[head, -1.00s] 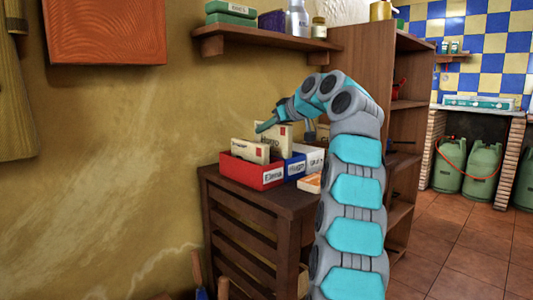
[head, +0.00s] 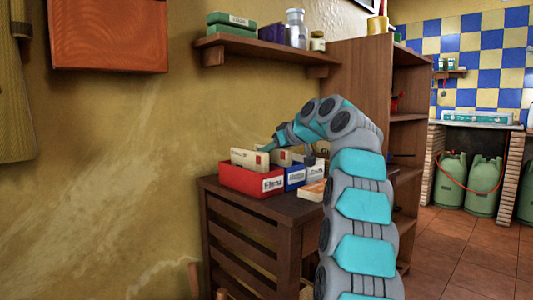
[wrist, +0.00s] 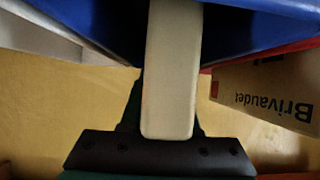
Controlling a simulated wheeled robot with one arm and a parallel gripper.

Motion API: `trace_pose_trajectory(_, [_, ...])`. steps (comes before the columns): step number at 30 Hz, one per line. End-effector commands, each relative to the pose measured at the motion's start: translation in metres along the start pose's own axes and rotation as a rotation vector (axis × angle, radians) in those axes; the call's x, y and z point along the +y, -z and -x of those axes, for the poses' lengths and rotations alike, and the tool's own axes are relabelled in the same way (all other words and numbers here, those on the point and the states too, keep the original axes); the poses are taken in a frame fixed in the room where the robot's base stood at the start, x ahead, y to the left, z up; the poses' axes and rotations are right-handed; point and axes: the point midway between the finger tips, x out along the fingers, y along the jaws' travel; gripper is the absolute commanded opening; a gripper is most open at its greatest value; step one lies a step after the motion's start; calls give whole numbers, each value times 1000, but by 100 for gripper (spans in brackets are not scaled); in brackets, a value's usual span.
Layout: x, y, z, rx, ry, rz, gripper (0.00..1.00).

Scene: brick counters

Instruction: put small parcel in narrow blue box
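The small cream parcel (head: 282,158) stands upright, partly sunk into the narrow blue box (head: 295,178). My gripper (head: 270,147) is at its upper edge and appears shut on it. In the wrist view the parcel (wrist: 172,70) shows edge-on between the dark fingers (wrist: 168,115), reaching into the blue box (wrist: 240,25). Its lower end is hidden inside the box, so I cannot tell whether it touches the bottom.
A red box (head: 238,179) with a cream envelope (head: 245,158) stands just left of the blue box. A white box (head: 315,171) is on its right. A small orange-and-white package (head: 312,190) lies in front on the wooden cabinet (head: 290,206). A shelf (head: 260,45) hangs above.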

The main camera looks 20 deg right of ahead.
Motion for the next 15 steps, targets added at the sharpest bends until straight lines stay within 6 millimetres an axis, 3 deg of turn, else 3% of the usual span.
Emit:
trace_pose_trajectory(1, [0, 0, 0, 0, 0, 0, 37])
trace_pose_trajectory(6, [0, 0, 0, 0, 0, 0, 56])
trace_pose_trajectory(15, [0, 1, 1, 0, 0, 0, 57])
